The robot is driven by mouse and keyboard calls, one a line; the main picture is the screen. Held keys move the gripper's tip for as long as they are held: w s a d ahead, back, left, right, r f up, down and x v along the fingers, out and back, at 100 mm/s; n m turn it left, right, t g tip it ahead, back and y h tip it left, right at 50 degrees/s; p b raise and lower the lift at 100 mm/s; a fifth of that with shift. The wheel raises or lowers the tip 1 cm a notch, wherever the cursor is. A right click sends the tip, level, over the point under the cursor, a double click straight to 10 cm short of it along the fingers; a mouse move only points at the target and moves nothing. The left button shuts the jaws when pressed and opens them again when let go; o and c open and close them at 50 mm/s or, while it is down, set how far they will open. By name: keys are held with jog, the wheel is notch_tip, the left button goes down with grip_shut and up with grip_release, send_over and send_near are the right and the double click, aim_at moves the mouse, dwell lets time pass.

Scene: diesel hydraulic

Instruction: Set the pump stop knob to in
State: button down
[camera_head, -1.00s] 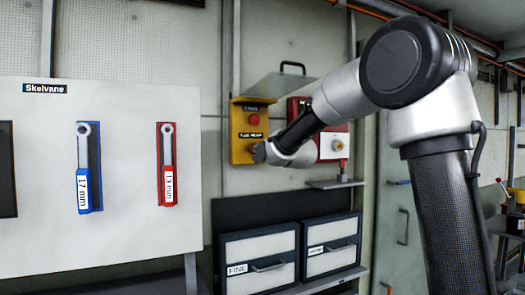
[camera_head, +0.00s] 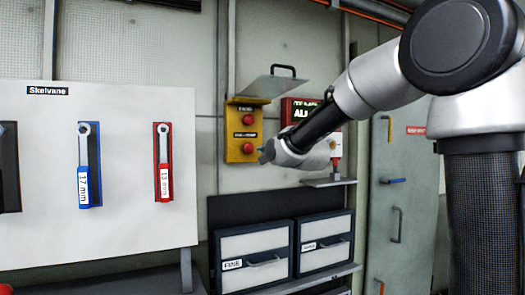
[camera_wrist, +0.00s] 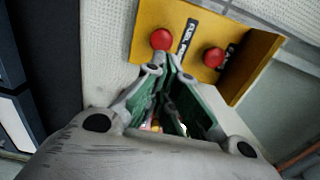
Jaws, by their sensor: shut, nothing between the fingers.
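The yellow box (camera_head: 240,134) on the wall carries two red knobs. The lower knob (camera_head: 248,148), below the fuel pump label, is the pump one; in the wrist view it is the left knob (camera_wrist: 162,39). The upper knob (camera_head: 248,120) is the right one in the wrist view (camera_wrist: 214,57). My gripper (camera_head: 264,153) is shut and empty, just right of the lower knob in the head view. In the wrist view its fingertips (camera_wrist: 170,62) point at the box just below the pump knob. I cannot tell how far in either knob sits.
A red box (camera_head: 298,110) is right of the yellow one, partly behind my arm. A clear raised cover (camera_head: 270,86) with a black handle is above. Drawers (camera_head: 257,243) stand below.

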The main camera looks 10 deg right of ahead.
jog(key=s+d+f+n+g+h, duration=0.1)
jog(key=s+d+f+n+g, duration=0.2)
jog(key=s+f+n+g, duration=1.05)
jog(key=s+d+f, duration=0.2)
jog(key=s+d, duration=0.1)
jog(key=s, duration=0.6)
jog(key=s+d+f+n+h, duration=0.1)
jog(key=s+d+f, duration=0.2)
jog(key=s, duration=0.7)
jog(key=s+d+f+n+h, duration=0.1)
jog(key=s+d+f, duration=0.2)
jog(key=s, duration=0.6)
jog(key=shift+s+d+f, duration=0.15)
jog(key=shift+d, duration=1)
